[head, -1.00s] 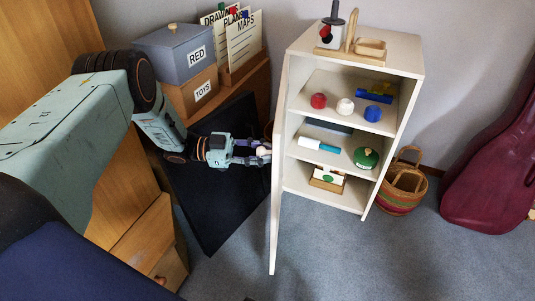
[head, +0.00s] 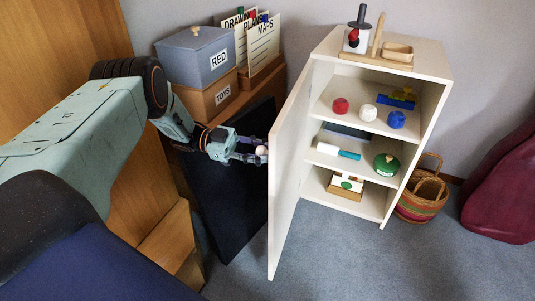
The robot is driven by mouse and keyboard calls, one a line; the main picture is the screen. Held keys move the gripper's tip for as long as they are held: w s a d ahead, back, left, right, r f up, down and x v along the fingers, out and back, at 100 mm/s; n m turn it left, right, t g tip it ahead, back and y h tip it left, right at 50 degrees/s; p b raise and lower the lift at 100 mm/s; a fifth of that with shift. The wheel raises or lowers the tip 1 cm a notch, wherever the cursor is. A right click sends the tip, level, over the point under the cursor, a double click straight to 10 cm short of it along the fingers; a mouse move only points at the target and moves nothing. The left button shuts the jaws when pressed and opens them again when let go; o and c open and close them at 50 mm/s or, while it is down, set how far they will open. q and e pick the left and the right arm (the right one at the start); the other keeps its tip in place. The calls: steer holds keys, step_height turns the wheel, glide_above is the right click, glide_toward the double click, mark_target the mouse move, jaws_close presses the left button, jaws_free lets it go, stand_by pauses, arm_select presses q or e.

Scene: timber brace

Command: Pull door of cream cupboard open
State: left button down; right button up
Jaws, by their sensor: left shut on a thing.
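The cream cupboard (head: 437,75) stands in the middle right of the head view with its shelves showing. Its door (head: 291,170) is hinged on the left side and stands open, its inner face partly visible. My left gripper (head: 262,152) is at the outer side of the door, near its free edge. It is shut on the door's pale round knob (head: 262,150), which shows between the fingers. My right gripper is not in view.
Shelves hold red (head: 340,106), white and blue balls, a green round tin (head: 386,164) and other small things. A striped basket (head: 422,197) stands right of the cupboard. A dark board (head: 232,200) leans behind my left arm. Grey carpet in front is clear.

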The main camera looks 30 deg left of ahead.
arm_select(q)
steer(key=shift+s+a+f+g, duration=0.15)
steer(key=shift+a+g, duration=0.15)
steer(key=shift+a, duration=0.2)
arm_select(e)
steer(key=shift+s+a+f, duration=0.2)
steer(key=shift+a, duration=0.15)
arm_select(q)
steer(key=c, duration=1)
jaws_free()
steer(key=shift+a, duration=0.1)
steer(key=shift+s+a, duration=0.25)
steer(key=shift+a, duration=0.95)
steer(key=shift+s+a, duration=0.2)
steer(key=shift+a, duration=1)
steer(key=shift+s+a, duration=0.25)
steer(key=shift+a, duration=0.95)
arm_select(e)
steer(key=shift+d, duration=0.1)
